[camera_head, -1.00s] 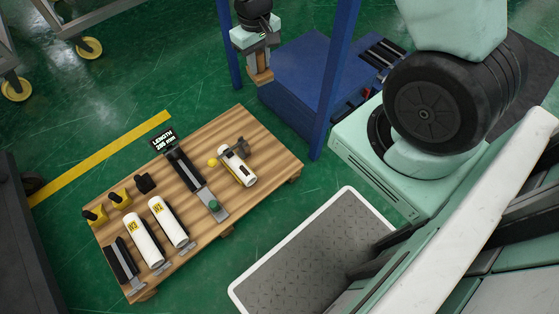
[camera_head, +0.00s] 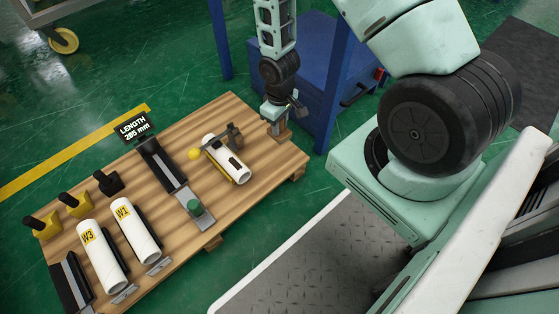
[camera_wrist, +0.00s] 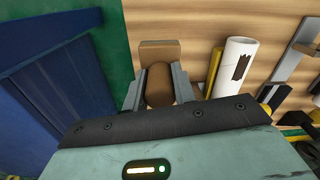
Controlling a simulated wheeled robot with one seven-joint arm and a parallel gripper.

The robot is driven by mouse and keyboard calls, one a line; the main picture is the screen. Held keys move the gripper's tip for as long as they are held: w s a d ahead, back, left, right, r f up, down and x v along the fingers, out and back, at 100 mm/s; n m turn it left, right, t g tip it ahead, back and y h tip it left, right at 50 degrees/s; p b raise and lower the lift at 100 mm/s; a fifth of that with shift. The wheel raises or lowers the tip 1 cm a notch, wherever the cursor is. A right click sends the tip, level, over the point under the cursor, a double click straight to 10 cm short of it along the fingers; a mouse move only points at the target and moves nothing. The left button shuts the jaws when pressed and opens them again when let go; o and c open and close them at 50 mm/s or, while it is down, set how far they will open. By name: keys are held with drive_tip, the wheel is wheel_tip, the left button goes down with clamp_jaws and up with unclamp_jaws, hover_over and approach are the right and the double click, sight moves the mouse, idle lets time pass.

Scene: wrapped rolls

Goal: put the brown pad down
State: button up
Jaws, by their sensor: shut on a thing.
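The brown pad (camera_wrist: 158,50) is a small block with a rounded brown grip. My gripper (camera_wrist: 158,84) is shut on this grip, one finger on each side. In the head view the brown pad (camera_head: 282,133) shows below my gripper (camera_head: 278,117), at the far right edge of the wooden pallet (camera_head: 262,185). The pad looks upright and low by the boards. I cannot tell whether its underside touches them.
A white roll (camera_head: 228,160) in a holder with a dark clamp lies just left of the pad. Rolls W1 (camera_head: 137,230) and W3 (camera_head: 102,258) lie farther left. A blue post (camera_head: 340,85) and blue cabinet (camera_head: 305,70) stand close behind. Bare boards show in front of the pad.

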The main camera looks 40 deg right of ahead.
wheel_tip(320, 180, down, 10)
drive_tip(key=b, duration=0.6)
drive_tip(key=shift+f, duration=0.15)
drive_tip(key=shift+f, duration=0.2)
drive_tip(key=o, duration=1)
drive_tip(key=shift+r, duration=0.1)
